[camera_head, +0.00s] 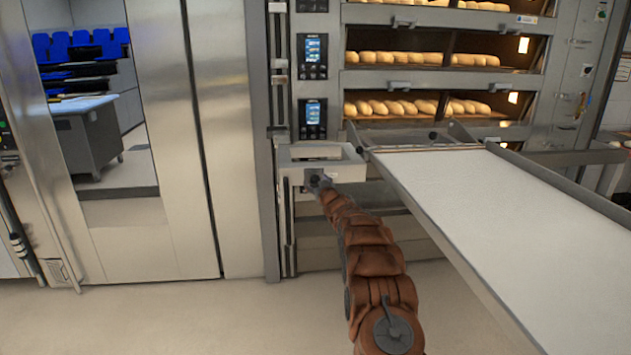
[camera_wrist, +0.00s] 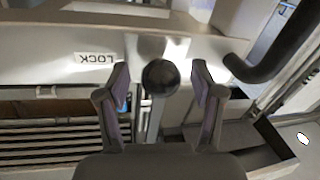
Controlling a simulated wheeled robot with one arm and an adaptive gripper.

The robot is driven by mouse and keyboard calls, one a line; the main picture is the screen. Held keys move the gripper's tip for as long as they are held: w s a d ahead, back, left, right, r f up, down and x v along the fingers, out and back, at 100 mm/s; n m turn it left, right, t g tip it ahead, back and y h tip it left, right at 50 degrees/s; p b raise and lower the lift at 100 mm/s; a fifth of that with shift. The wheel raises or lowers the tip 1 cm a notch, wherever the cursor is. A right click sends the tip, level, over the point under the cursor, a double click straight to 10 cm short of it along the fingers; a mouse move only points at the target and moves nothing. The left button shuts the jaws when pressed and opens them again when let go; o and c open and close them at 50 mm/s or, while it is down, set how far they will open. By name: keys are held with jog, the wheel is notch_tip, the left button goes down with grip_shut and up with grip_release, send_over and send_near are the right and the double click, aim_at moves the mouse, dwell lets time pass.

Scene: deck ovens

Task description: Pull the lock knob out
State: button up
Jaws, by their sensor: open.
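The lock knob (camera_wrist: 160,77) is a dark round ball in the wrist view, on the pale front face of a carriage, right of a label reading LOCK (camera_wrist: 95,58) that appears upside down. My gripper (camera_wrist: 160,90) is open, with one finger on each side of the knob and a gap showing on both sides. In the head view my gripper (camera_head: 318,182) is at the front of the light grey carriage (camera_head: 295,172), beside the loader. The knob is hard to make out there behind the gripper.
A long white loader belt (camera_head: 480,190) with raised metal side rails extends right of my arm. Deck ovens with lit bread (camera_head: 420,107) stand behind. A dark curved handle (camera_wrist: 275,55) is close right of the knob. Open floor (camera_head: 200,310) lies at left.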

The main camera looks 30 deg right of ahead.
jog(key=shift+w, duration=0.6)
grip_shut()
dwell(0.5)
